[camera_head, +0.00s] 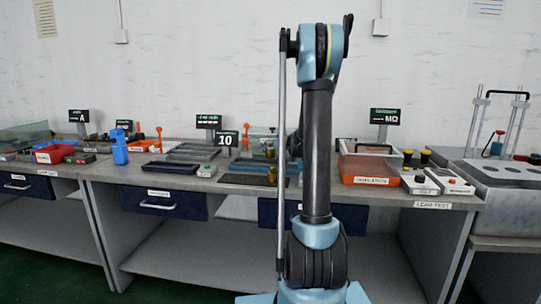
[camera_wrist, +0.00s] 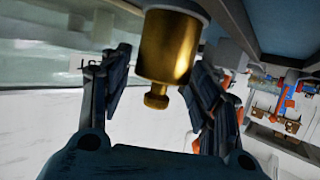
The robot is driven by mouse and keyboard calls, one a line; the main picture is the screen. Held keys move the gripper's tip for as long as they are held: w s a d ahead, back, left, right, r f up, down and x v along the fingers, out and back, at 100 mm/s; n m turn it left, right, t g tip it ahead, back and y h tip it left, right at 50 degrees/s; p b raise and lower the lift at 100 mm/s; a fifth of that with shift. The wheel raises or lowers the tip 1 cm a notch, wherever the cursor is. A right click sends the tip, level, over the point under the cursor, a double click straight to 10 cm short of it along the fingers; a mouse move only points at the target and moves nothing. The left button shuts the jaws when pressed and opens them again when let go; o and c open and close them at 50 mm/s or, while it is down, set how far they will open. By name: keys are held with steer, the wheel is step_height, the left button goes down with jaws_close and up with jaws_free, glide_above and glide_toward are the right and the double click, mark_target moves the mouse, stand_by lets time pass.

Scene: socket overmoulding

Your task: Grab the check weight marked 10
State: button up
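A brass check weight (camera_wrist: 168,45) with a small knob shows large in the wrist view, which appears upside down. No number can be read on it. My gripper (camera_wrist: 160,75) is open, with one dark finger on each side of this weight. A gap shows on the left side; contact on the right cannot be told. My arm hides most of my gripper and that part of the bench there.
The long grey bench (camera_head: 400,199) carries dark trays (camera_head: 185,155), a blue upright object (camera_head: 120,147), an orange-red box (camera_head: 368,168) and small boxes with knobs (camera_head: 418,183). A machine with round openings (camera_head: 505,172) stands at right.

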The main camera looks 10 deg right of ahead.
jaws_close()
steer(key=shift+r, duration=0.1)
